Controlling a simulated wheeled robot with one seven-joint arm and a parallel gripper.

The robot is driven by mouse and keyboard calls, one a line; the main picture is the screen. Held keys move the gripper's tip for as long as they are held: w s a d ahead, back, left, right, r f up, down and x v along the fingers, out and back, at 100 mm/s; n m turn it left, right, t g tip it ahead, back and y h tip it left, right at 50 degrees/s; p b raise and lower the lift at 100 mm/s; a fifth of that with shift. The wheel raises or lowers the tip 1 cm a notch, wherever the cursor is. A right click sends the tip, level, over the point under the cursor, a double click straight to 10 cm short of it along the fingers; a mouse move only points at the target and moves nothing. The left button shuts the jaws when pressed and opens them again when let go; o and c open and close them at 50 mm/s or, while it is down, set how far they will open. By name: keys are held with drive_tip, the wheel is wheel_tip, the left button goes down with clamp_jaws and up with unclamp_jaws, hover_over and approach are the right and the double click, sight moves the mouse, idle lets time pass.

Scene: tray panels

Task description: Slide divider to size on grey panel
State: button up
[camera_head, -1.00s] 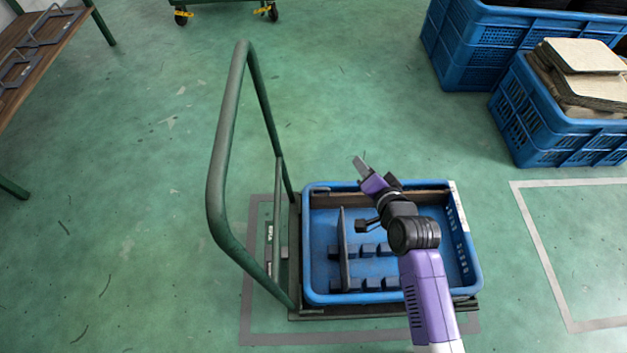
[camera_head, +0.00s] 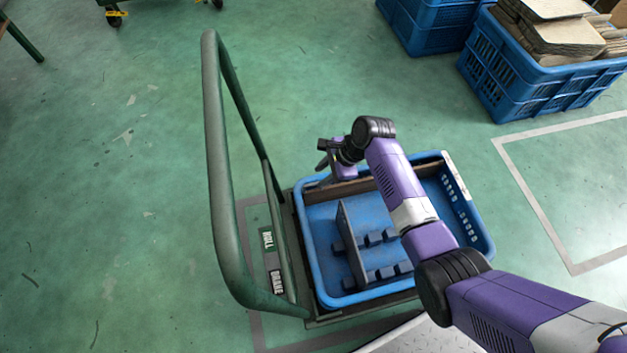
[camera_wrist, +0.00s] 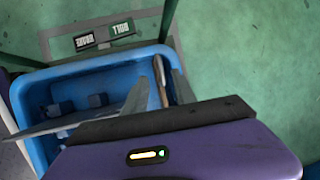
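A blue tray (camera_head: 320,258) sits on a cart. A thin dark grey upright panel (camera_head: 350,243) stands in its left part, beside rows of blue blocks (camera_head: 383,272). A brown strip (camera_head: 428,169) lies along the far wall, partly hidden by my arm; I take it for the divider but cannot be sure. My gripper (camera_head: 341,173) is at the far left corner of the tray, its tips unclear there. In the wrist view its two grey fingers (camera_wrist: 158,92) are apart, with the brown strip's end (camera_wrist: 160,80) showing between them. I see no contact.
The cart's tall green handle (camera_head: 213,150) rises left of the tray. ROLL and BRAKE plates (camera_head: 267,240) lie at its foot. Blue crates (camera_head: 520,95) stand at the back right, one loaded with brown sheets (camera_head: 560,35).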

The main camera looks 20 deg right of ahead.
sight(312, 184)
drive_tip(key=b+x, duration=0.2)
drive_tip(key=x, duration=0.4)
drive_tip(key=shift+f+b, duration=0.15)
drive_tip(key=shift+b, duration=0.25)
clamp_jaws()
idle(1.0)
